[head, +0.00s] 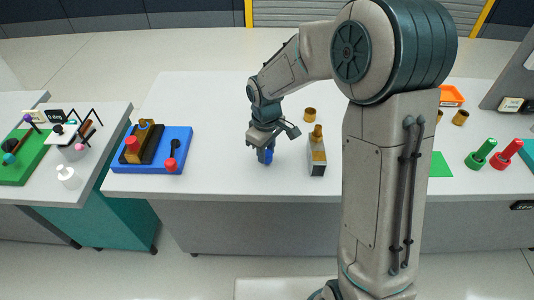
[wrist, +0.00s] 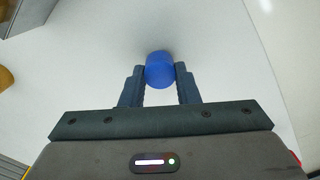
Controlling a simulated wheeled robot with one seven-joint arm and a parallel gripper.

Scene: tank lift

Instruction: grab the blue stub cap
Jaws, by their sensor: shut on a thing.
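The blue stub cap (wrist: 159,69) is a short blue cylinder between my two fingertips in the wrist view. My gripper (wrist: 160,77) is shut on it, with one finger touching each side. In the head view the blue cap (head: 268,157) shows just below my gripper (head: 266,150), over the white table. The cap's underside is hidden, and I cannot tell whether it touches the table top.
A grey box with a brass-coloured knob (head: 317,157) stands close to the right of my gripper. A small brass cylinder (head: 310,114) is behind it. A blue tray (head: 183,135) with parts lies to the left. The white table (head: 222,165) between is clear.

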